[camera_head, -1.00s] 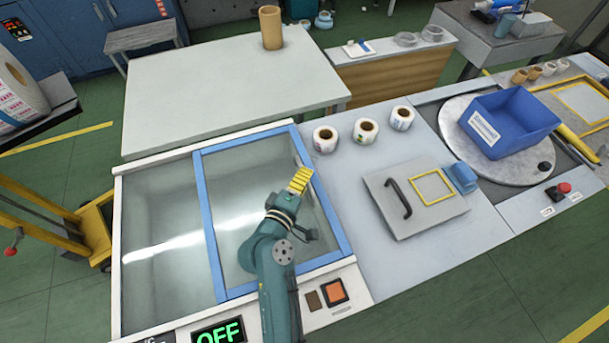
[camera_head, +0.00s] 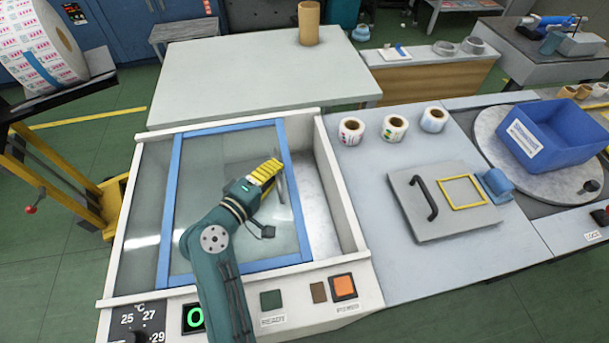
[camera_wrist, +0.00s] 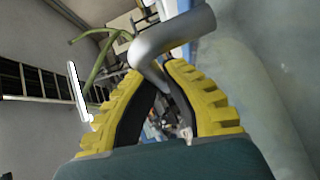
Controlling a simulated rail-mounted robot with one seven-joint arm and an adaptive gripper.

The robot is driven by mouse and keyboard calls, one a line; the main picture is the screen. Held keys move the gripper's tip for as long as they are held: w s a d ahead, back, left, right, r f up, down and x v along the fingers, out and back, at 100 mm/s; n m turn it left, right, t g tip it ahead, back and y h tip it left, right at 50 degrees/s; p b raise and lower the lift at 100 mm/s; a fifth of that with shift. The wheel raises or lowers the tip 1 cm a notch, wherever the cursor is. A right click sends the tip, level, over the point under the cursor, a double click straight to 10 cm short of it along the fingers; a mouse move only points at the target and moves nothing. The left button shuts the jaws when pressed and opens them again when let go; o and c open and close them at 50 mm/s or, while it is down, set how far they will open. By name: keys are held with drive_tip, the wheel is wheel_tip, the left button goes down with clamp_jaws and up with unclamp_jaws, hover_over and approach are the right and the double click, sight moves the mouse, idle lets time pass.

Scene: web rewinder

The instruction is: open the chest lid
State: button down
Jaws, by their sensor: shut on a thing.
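The chest (camera_head: 345,215) is a white-rimmed box with a sliding glass lid (camera_head: 168,212) in a blue frame. The lid stands left of the chest's right end, and a strip of the bare grey interior (camera_head: 318,212) shows to its right. My gripper (camera_head: 272,168), with yellow ribbed fingers, is at the lid's right part. In the wrist view my gripper (camera_wrist: 158,78) is closed around a bent grey metal handle (camera_wrist: 172,42). The handle (camera_head: 281,188) is mostly hidden by the fingers in the head view.
A bench to the right holds several label rolls (camera_head: 394,128), a grey plate with a black handle (camera_head: 432,200) and a blue bin (camera_head: 550,135). A pale table (camera_head: 250,75) stands behind. A roll on a yellow-framed stand (camera_head: 45,45) is at left.

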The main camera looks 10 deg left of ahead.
drive_tip(key=a, duration=0.1)
drive_tip(key=s+a+b, duration=0.1)
drive_tip(key=a, duration=0.2)
drive_tip(key=shift+s+a+f, duration=0.15)
drive_tip(key=shift+s+a, duration=0.1)
drive_tip(key=shift+s, duration=0.1)
drive_tip(key=c, duration=1.4)
unclamp_jaws()
drive_tip(key=shift+o, duration=0.2)
drive_tip(key=v, duration=1.2)
